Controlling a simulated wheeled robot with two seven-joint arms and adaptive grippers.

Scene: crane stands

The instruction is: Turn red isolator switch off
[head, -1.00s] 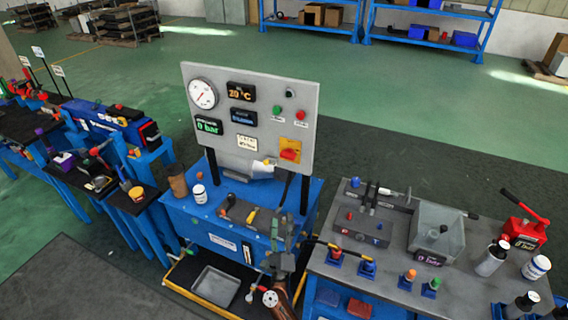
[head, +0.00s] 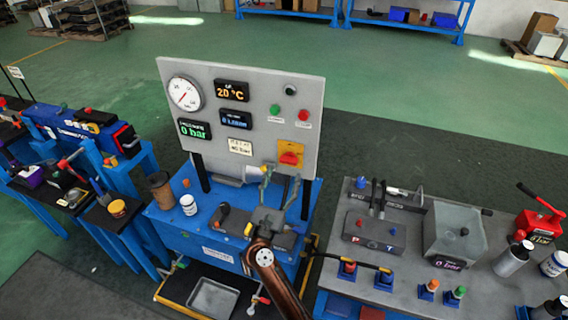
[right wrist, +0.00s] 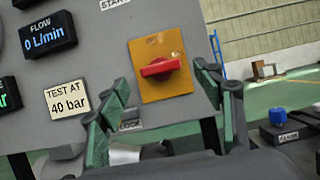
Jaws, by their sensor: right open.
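The red isolator switch (head: 289,158) sits on a yellow plate (head: 291,146) at the lower right of the grey upright panel (head: 262,95). In the right wrist view its red knob (right wrist: 160,66) lies roughly level across the orange-yellow plate (right wrist: 166,92). My right gripper (head: 281,182) is open and empty, in front of and below the switch in the head view. In the right wrist view the green fingers of the right gripper (right wrist: 161,80) stand apart on either side of the plate, not touching the knob. My left gripper is out of view.
The panel also bears a dial gauge (head: 183,94), displays, and green and red buttons (head: 304,116). A "TEST AT 40 bar" label (right wrist: 68,103) is left of the switch. Below is a blue bench (head: 160,220) with a cup and a white jar. A grey bench (head: 400,270) stands at right.

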